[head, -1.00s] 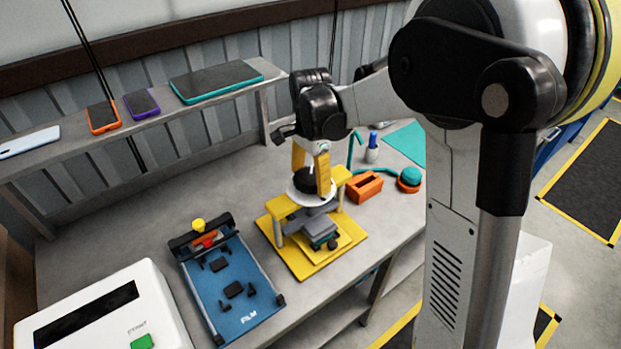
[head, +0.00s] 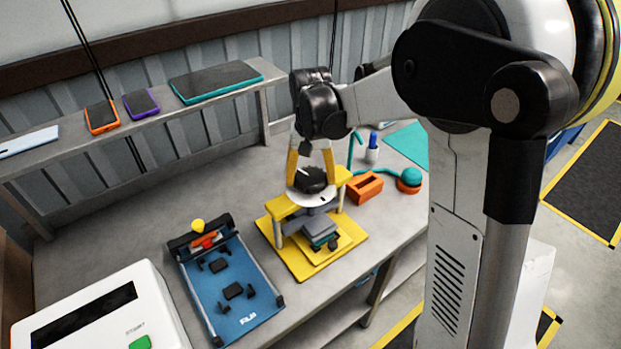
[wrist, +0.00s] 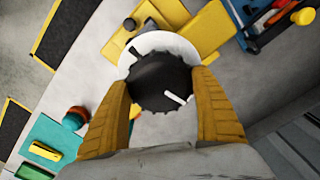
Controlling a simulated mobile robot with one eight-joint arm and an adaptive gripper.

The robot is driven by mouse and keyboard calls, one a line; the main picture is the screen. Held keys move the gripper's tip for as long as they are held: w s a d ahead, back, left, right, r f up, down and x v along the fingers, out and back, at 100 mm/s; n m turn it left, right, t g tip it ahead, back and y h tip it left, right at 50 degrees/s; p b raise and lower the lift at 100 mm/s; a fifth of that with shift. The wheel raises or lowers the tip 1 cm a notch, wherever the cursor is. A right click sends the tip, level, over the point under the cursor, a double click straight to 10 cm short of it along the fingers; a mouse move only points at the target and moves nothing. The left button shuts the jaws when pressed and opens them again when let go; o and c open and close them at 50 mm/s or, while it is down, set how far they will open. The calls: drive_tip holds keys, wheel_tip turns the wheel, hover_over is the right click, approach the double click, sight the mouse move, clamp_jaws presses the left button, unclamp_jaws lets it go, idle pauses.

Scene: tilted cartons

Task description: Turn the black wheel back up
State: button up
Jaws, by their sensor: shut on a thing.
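The black wheel (head: 313,181) sits on a round white disc (head: 310,197) above a yellow stand (head: 283,210). My gripper (head: 311,174) points down from above, with one yellow finger on each side of the wheel. In the wrist view the ridged wheel (wrist: 160,80) lies between both fingertips, and the gripper is shut on it. A white line on the wheel's top points to the lower right of that view. The white disc (wrist: 150,41) shows behind it with a short black mark at its left.
Beside the stand are an orange block (head: 364,188), a teal-topped orange thing (head: 409,180) and a blue-capped white holder (head: 372,150). A blue tray fixture (head: 240,305) lies to the left, with a white machine (head: 105,305) beyond. Phones lie on the shelf behind.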

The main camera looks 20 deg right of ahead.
drive_tip(key=n, duration=0.4)
drive_tip(key=shift+n, duration=0.3)
drive_tip(key=n, duration=0.3)
drive_tip(key=shift+n, duration=0.4)
drive_tip(key=n, duration=1.2)
drive_tip(key=shift+n, duration=0.3)
drive_tip(key=n, duration=0.3)
drive_tip(key=shift+n, duration=0.3)
drive_tip(key=n, duration=0.7)
drive_tip(key=shift+b, duration=0.3)
